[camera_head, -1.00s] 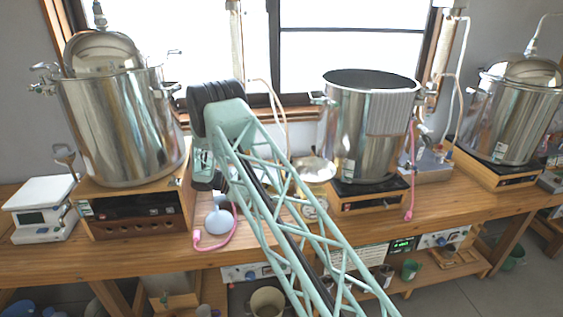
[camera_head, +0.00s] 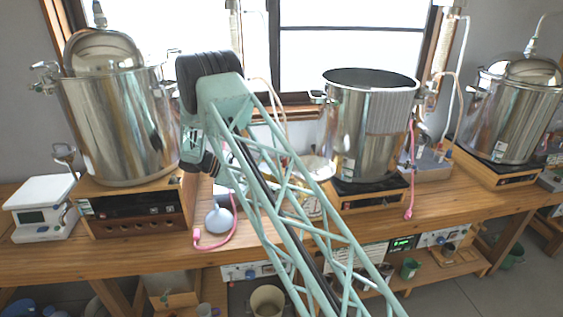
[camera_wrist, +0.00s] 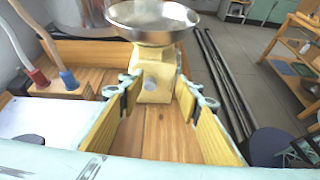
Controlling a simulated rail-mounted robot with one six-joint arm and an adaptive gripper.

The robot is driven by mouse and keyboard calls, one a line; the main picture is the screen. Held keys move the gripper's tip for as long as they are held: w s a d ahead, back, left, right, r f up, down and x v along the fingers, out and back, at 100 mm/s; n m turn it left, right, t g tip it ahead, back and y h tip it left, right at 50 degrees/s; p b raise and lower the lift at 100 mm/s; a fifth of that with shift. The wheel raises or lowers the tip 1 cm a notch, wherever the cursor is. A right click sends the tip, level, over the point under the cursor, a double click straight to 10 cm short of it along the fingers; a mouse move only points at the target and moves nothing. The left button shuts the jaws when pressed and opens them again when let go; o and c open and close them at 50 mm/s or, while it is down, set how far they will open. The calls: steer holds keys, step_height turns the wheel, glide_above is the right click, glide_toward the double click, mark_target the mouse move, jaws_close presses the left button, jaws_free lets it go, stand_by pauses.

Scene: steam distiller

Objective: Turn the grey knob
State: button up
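The heater box (camera_head: 130,205) under the left steel pot has a dark front panel, with details too small to tell. White control units (camera_head: 255,271) with blue knobs sit below the tabletop. In the wrist view my gripper (camera_wrist: 160,95) has two yellow-padded fingers spread apart, with nothing between the pads. Beyond the fingertips stands a cream scale (camera_wrist: 158,72) with a steel bowl (camera_wrist: 152,20). In the head view my arm hides the gripper.
Large steel pots stand at the left (camera_head: 122,125), middle (camera_head: 365,120) and right (camera_head: 510,110) of the wooden table (camera_head: 60,262). A white balance (camera_head: 42,208) sits at the far left. A pink-ended tube and grey bulb (camera_head: 219,220) lie near the middle.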

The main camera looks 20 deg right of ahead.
steer(key=s+a+r+m+y, duration=0.1)
steer(key=s+r+m+y, duration=0.1)
steer(key=s+r, duration=0.3)
steer(key=s+a+r+m+y, duration=0.1)
steer(key=s+r, duration=0.5)
steer(key=r, duration=0.7)
steer(key=shift+a+m+y, duration=0.2)
steer(key=shift+m+y, duration=0.2)
steer(key=shift+m, duration=0.1)
stand_by(0.6)
steer(key=shift+w+f, duration=0.1)
stand_by(0.4)
